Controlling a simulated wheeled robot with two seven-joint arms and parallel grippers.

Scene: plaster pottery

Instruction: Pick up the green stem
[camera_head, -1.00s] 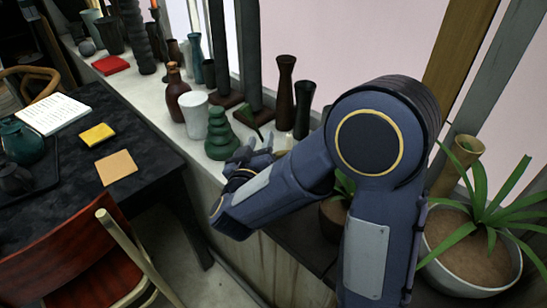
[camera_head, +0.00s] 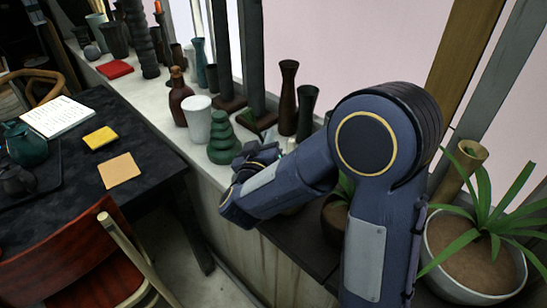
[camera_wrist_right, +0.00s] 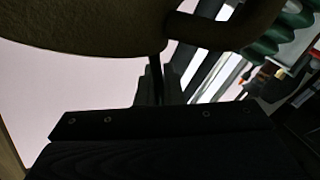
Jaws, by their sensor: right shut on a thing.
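The green stem (camera_head: 247,121) shows as a dark leaf-like piece among the vases on the pale sill, just behind the green tiered vase. My right gripper (camera_head: 263,152) is at the stem's near end, right of the tiered vase, and is shut on it. The grip itself is small and partly hidden by my wrist in the head view. The right wrist view is dark; a large olive-brown shape (camera_wrist_right: 90,25) fills its top left, and I cannot tell what it is. My left gripper is out of view.
The green tiered vase (camera_head: 221,138) and a white cup (camera_head: 198,118) stand close left of the gripper. Brown (camera_head: 289,98) and dark (camera_head: 306,110) tall vases stand behind it. Potted plants (camera_head: 478,254) are at right. A black table (camera_head: 140,200) stands left.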

